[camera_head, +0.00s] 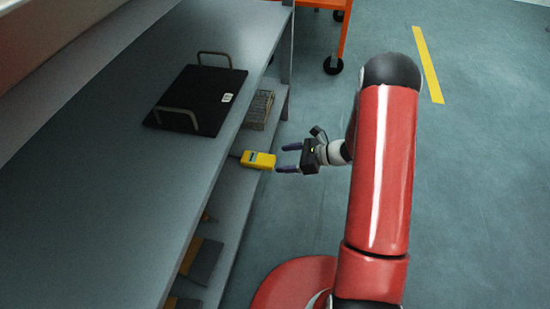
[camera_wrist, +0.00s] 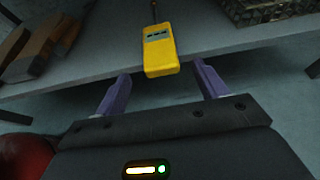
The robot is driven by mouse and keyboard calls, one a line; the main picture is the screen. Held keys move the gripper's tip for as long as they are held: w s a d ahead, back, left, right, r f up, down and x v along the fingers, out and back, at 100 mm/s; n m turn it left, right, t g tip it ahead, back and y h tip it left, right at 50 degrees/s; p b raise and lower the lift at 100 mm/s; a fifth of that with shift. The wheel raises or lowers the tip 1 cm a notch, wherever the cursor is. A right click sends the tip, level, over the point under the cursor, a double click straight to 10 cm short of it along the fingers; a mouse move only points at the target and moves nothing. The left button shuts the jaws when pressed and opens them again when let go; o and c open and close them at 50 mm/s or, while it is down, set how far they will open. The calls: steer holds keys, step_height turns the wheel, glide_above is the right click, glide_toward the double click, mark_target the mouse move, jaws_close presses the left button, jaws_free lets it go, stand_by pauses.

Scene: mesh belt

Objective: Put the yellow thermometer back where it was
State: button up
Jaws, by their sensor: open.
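The yellow thermometer (camera_head: 258,160) lies on the lower shelf (camera_head: 232,192) of the grey bench, close to its front edge. In the wrist view the thermometer (camera_wrist: 160,52) has a small dark display and a thin probe pointing away from me. My gripper (camera_head: 283,158) is open just to the right of the thermometer in the head view. In the wrist view my gripper's two purple fingers (camera_wrist: 162,88) are apart, with the thermometer ahead of the gap between them. Nothing is held.
A wire mesh basket (camera_head: 259,110) stands on the lower shelf beyond the thermometer. Brown and dark boxes (camera_head: 202,260) sit nearer on that shelf. A black tray with handles (camera_head: 200,98) lies on the bench top (camera_head: 110,190), above the shelf. An orange cart (camera_head: 340,35) stands behind.

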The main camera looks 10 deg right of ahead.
steer(key=v, duration=0.6)
steer(key=s+a+r+n+g+h, duration=0.25)
steer(key=s+r+n, duration=0.25)
steer(key=r, duration=0.3)
steer(key=s+a+r+n+g+h, duration=0.1)
steer(key=s+a+r+n+g, duration=0.15)
steer(key=s+r+n, duration=0.4)
steer(key=s+d+r+n+t+h, duration=0.3)
steer(key=s+r+n+t+h, duration=0.3)
steer(key=s+r+n+h, duration=0.3)
steer(key=s+r+n, duration=0.1)
steer(key=s+r, duration=0.3)
steer(key=shift+d+p, duration=0.3)
steer(key=shift+d, duration=0.1)
steer(key=shift+s+r+n, duration=0.1)
steer(key=shift+s+n, duration=0.05)
steer(key=shift+n, duration=0.1)
